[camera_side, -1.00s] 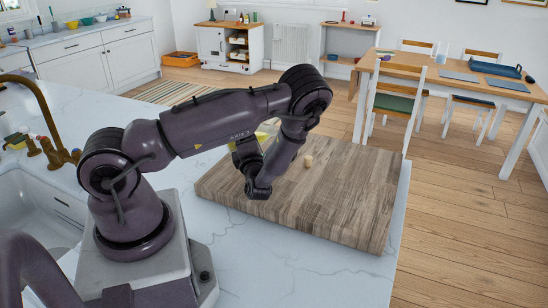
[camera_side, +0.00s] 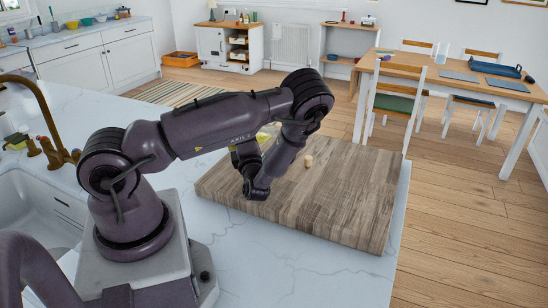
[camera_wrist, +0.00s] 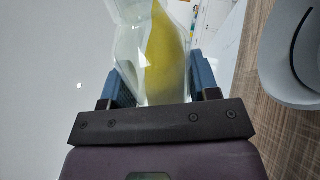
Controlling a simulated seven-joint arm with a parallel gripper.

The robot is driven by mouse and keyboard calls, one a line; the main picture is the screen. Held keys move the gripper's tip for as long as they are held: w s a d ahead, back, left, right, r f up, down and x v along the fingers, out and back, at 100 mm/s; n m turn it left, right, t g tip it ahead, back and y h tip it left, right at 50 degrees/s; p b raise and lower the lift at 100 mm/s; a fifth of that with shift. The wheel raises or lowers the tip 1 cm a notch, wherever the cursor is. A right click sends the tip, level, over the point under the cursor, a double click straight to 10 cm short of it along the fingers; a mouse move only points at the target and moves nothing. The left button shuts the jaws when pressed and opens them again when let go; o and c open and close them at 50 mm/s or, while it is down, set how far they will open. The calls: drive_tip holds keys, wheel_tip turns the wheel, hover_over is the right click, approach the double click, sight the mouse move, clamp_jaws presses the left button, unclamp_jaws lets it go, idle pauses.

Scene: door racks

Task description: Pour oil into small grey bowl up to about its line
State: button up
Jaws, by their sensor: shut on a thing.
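My gripper (camera_wrist: 163,82) is shut on a clear glass bottle (camera_wrist: 128,58), with one blue finger on each side of it. Yellow oil (camera_wrist: 168,50) lies along the right part of the bottle in the wrist view, with clear glass to its left, so the bottle looks tilted. Its mouth is out of frame. The small grey bowl (camera_wrist: 283,72) is at the right edge of the wrist view, apart from the bottle, with a dark curved line inside. I cannot tell its oil level. In the side view my arm hides the bowl and most of the bottle (camera_side: 267,131).
A wooden board (camera_side: 345,195) lies on the pale marble worktop (camera_side: 275,265). A small cork-like piece (camera_side: 308,161) stands on the board, whose right part is clear. A sink (camera_side: 40,215) and brass tap are at the left.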

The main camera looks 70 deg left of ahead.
drive_tip(key=shift+f+m+t, duration=0.15)
drive_tip(key=shift+m+t, duration=0.25)
drive_tip(key=shift+m, duration=0.7)
idle(1.9)
